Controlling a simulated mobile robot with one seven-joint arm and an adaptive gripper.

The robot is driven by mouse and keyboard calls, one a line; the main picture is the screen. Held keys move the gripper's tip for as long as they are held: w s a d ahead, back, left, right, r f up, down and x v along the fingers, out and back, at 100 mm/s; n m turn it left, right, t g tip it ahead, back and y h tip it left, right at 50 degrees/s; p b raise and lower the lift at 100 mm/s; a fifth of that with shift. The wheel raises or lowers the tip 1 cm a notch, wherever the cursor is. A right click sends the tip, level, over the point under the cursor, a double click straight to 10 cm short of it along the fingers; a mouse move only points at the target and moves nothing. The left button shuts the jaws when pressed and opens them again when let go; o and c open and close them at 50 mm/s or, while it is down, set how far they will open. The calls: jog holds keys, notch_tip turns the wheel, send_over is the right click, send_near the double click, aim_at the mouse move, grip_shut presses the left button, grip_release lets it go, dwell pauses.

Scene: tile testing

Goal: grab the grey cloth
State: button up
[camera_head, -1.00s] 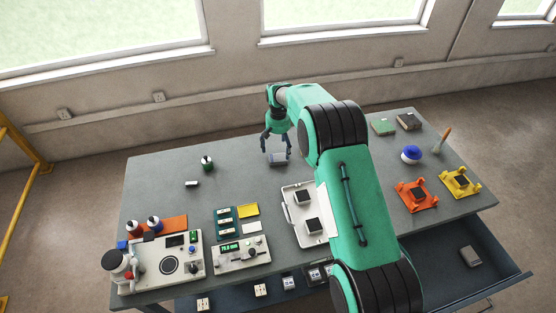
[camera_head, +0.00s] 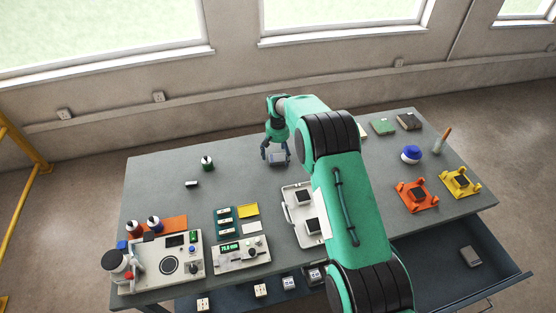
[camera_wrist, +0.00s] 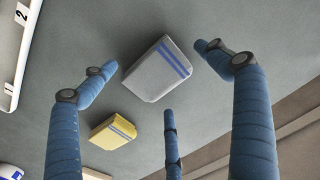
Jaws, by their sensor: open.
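The grey cloth (camera_wrist: 158,72) is a folded, block-like pad with two blue stripes. It lies on the table in the wrist view, and in the head view (camera_head: 279,159) it sits toward the back middle. My gripper (camera_wrist: 160,85) has its blue fingers spread open around the cloth, with gaps between the fingertips and its sides. In the head view my gripper (camera_head: 276,155) is over the cloth from above and partly covers it. Nothing is held.
A yellow striped cloth (camera_wrist: 113,132) lies beside the grey one in the wrist view. A white tray (camera_head: 291,213) with dark blocks stands nearer me. A small green-and-black bottle (camera_head: 207,163) is to the left. The table between bottle and cloth is clear.

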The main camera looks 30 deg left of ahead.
aim_at(278, 157)
jog(key=shift+c, duration=0.3)
jog(key=c, duration=1.3)
jog(key=shift+o, duration=0.2)
jog(key=shift+r, duration=0.1)
jog(key=shift+r, duration=1.25)
jog(key=shift+s+d+r, duration=0.25)
jog(key=shift+r, duration=0.25)
jog(key=s+d, duration=0.3)
jog(key=s+d+r, duration=0.1)
jog(key=s+d, duration=0.2)
jog(key=s, duration=0.1)
jog(key=s+d, duration=0.4)
jog(key=shift+s+r, duration=0.15)
jog(key=shift+s, duration=0.05)
